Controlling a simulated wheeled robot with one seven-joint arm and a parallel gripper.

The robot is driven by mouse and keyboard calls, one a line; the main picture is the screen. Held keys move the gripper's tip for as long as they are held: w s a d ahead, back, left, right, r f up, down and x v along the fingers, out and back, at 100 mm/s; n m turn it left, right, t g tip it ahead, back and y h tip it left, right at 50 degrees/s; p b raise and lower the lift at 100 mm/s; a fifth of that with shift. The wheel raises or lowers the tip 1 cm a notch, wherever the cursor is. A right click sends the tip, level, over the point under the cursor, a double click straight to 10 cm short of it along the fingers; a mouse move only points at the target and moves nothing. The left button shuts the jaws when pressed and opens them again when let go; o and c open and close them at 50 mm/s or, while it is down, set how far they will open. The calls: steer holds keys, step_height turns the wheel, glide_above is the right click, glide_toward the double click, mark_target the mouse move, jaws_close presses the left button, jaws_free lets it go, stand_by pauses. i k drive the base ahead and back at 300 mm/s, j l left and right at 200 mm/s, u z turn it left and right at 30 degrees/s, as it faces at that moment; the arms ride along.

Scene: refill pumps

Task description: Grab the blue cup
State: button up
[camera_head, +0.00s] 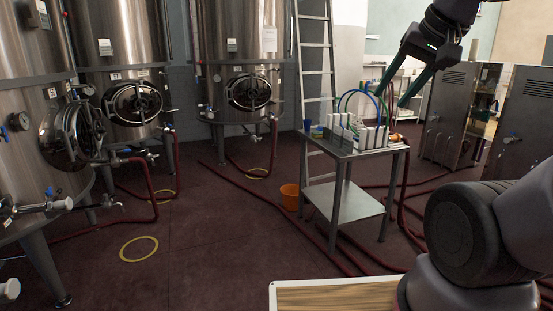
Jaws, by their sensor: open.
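A small blue cup (307,126) stands at the left end of a metal table (366,207). It looks upright, but it is small in this view. My gripper (391,98) hangs from the upper right with its two dark green fingers spread apart and empty. In the picture it is to the right of the cup and higher, above the right part of the table. It is clearly apart from the cup.
White pump units (345,132) with coloured hoses crowd the tabletop right of the cup. An orange bucket (290,196) stands on the floor beside the table. A ladder (315,55) rises behind. Red hoses (260,191) cross the floor. Steel tanks (240,60) fill the left.

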mark_target(306, 122)
steer(key=i+j+u, duration=0.1)
steer(key=i+u, duration=0.4)
steer(key=i, duration=1.35)
steer(key=i+z, duration=0.2)
steer(key=i, duration=0.3)
steer(key=i+j+z, duration=0.15)
steer(key=i, duration=0.3)
steer(key=i+j+z, duration=0.2)
steer(key=i, duration=0.25)
steer(key=i+j+z, duration=0.2)
steer(key=i, duration=0.3)
steer(key=i+j+z, duration=0.4)
steer(key=i+j, duration=0.1)
steer(key=i, duration=0.05)
